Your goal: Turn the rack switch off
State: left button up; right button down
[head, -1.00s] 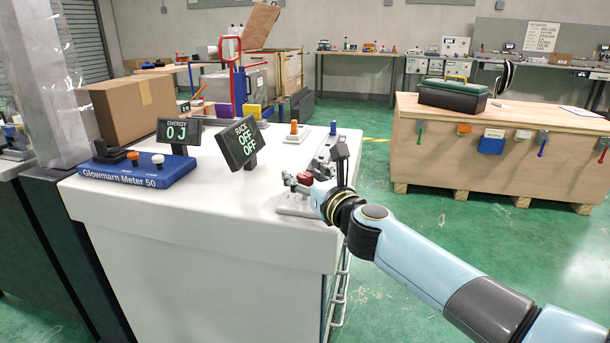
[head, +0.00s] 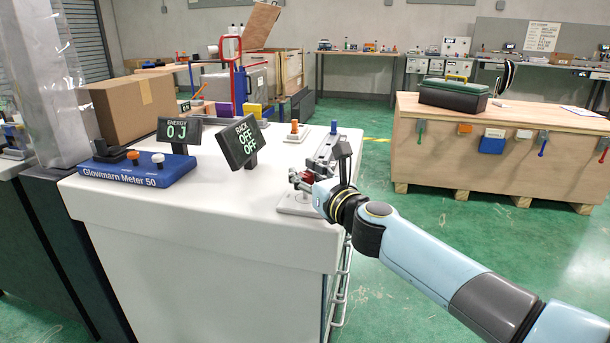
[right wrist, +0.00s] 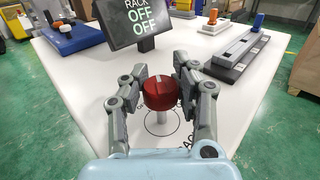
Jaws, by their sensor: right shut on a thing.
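The rack switch has a red round knob (right wrist: 160,93) with a pale mark on top, on a short post above a light base plate (head: 297,207). My right gripper (right wrist: 161,94) is shut on the red knob, with a finger on each side. In the head view my right gripper (head: 306,181) sits over the switch and hides most of the knob. The tilted rack display (head: 239,142) reads RACK OFF OFF; it also shows in the right wrist view (right wrist: 139,20). My left gripper is out of view.
The white counter (head: 210,215) carries the blue Glowmarn Meter 50 (head: 137,172), an energy display (head: 178,131) reading 0 J, an orange-knobbed switch (head: 295,131) and a grey long device (head: 326,150). A cardboard box (head: 135,107) stands behind. The counter's front part is clear.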

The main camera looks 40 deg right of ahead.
jog(key=shift+f+n+y+b, duration=0.15)
jog(key=shift+n+y+b, duration=0.2)
jog(key=shift+n+y, duration=0.45)
jog(key=shift+n+y+b, duration=0.5)
jog(key=shift+y+b, duration=0.25)
jog(key=shift+y, duration=0.55)
jog(key=shift+n+g+y+b, duration=0.3)
jog(key=shift+n+y+b, duration=0.5)
jog(key=shift+y+b, duration=0.4)
jog(key=shift+n+g+y+b, duration=0.6)
jog(key=shift+n+y+b, duration=0.4)
jog(key=shift+y+b, duration=0.4)
dwell(0.4)
jog(key=c, duration=1)
grip_release()
jog(key=shift+s+d, duration=0.1)
jog(key=shift+s, duration=0.05)
jog(key=shift+c, duration=0.2)
jog(key=shift+o, duration=0.7)
jog(key=shift+v, duration=3.65)
